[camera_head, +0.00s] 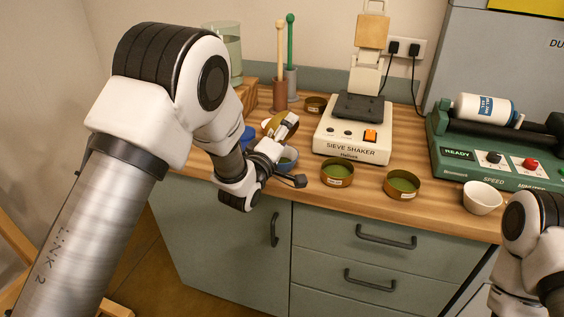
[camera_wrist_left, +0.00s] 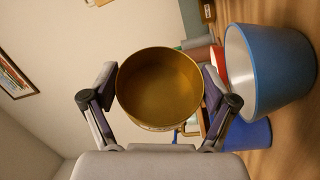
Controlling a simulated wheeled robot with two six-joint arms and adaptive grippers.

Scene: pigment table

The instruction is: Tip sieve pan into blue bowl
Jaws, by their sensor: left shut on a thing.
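A brass sieve pan (camera_wrist_left: 160,88) is gripped by its sides between the two fingers of my left gripper (camera_wrist_left: 158,95). In the head view the pan (camera_head: 279,121) is partly covered by that gripper (camera_head: 287,127). The wrist view looks into its round golden-brown inside; I cannot make out powder there. The blue bowl (camera_wrist_left: 268,72), pale inside, stands close beyond the pan to the right in the wrist view. In the head view the bowl (camera_head: 288,163) sits just below the pan, partly hidden by my gripper. My right arm shows at the lower right; its gripper is out of view.
Two brass pans with green powder, one (camera_head: 337,174) and another (camera_head: 403,185), stand before the sieve shaker (camera_head: 353,142). A white bowl (camera_head: 482,198) is near the front edge. Another blue container (camera_head: 248,137) and a brush stand (camera_head: 279,94) are behind my left arm.

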